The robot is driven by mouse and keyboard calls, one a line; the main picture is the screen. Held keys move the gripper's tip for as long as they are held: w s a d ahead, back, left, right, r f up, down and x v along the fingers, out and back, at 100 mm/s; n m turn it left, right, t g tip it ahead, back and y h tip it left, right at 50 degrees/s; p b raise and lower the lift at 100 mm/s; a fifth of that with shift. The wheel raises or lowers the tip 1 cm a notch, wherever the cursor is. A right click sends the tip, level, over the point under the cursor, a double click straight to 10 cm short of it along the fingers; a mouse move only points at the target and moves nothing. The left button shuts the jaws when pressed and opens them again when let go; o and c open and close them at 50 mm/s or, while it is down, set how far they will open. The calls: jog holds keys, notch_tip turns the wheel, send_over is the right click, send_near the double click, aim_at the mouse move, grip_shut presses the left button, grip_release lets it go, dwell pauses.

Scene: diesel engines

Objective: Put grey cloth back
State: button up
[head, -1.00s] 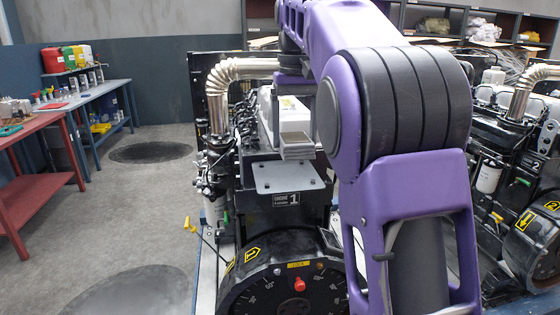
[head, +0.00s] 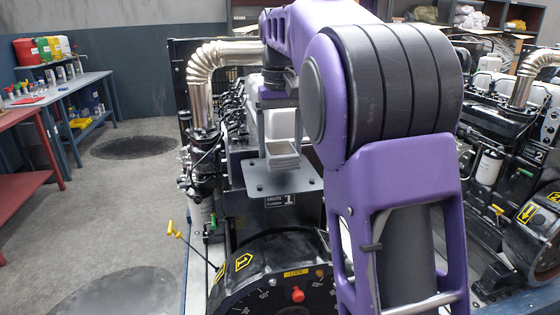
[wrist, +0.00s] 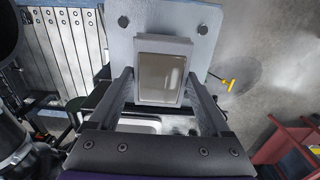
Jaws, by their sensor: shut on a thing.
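My gripper (head: 282,145) is shut on a small grey rectangular thing (head: 284,161) with layered edges. In the wrist view the gripper (wrist: 159,82) has one finger on each side of this grey thing (wrist: 160,78), whose flat top is brownish. I cannot tell whether it is the folded grey cloth. It is over a flat grey metal plate (head: 262,186) on the engine marked 1, and the plate also shows in the wrist view (wrist: 204,20). Whether it touches the plate is unclear. A crumpled greyish cloth (head: 425,14) lies on the back shelf.
The black engine (head: 270,255) with a silver exhaust pipe (head: 203,75) surrounds the plate. A second engine (head: 500,180) stands at right. A blue bench (head: 85,84) and a red table (head: 30,185) stand at left. The floor between is clear.

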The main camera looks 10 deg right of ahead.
aim_at(280, 148)
notch_tip(280, 148, down, 3)
jog(key=shift+f+b, duration=0.1)
jog(key=shift+b, duration=0.25)
jog(key=o, duration=1)
notch_tip(280, 148, up, 12)
jog(key=p, duration=0.3)
jog(key=shift+p, duration=0.4)
jog(key=shift+w, duration=0.1)
